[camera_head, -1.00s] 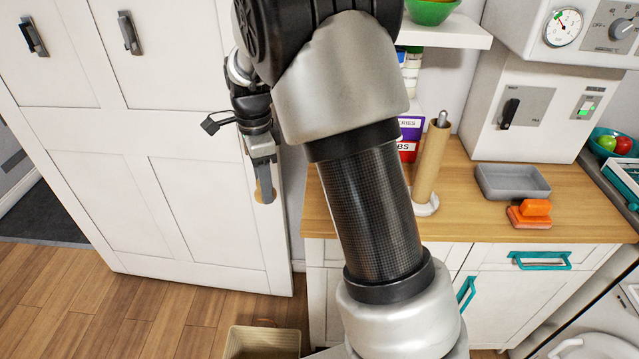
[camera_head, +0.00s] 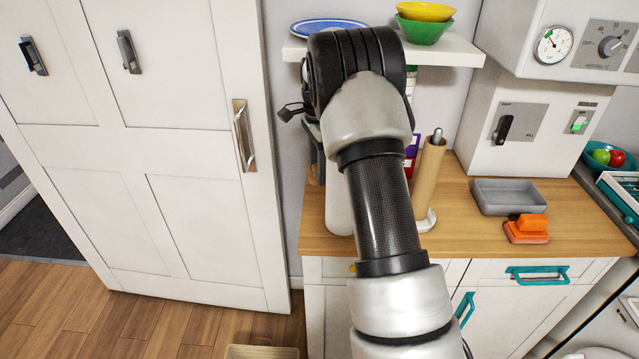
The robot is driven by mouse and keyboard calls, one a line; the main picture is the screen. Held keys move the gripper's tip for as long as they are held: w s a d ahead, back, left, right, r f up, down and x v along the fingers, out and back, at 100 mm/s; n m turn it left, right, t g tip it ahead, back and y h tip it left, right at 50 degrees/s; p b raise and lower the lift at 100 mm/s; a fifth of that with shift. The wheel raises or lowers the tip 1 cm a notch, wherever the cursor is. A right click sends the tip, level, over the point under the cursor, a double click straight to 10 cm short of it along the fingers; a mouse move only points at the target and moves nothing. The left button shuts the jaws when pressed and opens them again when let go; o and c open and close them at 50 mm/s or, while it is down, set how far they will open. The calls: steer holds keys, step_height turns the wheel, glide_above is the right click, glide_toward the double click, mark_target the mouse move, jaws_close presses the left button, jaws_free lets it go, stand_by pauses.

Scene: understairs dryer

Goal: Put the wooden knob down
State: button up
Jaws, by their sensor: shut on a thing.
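A paper-towel holder (camera_head: 430,180), a grey tray (camera_head: 510,196) and an orange brush-like item (camera_head: 527,229) stand on the counter. A shelf (camera_head: 455,51) with bowls hangs above. A white door with a long handle (camera_head: 244,135) is at left. The front middle counter is clear.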

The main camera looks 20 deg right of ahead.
step_height(320, 180, down, 5)
steer(key=shift+w+d+f, duration=0.1)
steer(key=shift+d+f, duration=0.1)
stand_by(0.3)
steer(key=shift+f+b, duration=0.2)
steer(key=shift+b, duration=0.15)
steer(key=o, duration=1)
steer(key=shift+r, duration=0.1)
step_height(320, 180, up, 12)
steer(key=shift+r+p, duration=0.1)
steer(key=shift+p, duration=0.65)
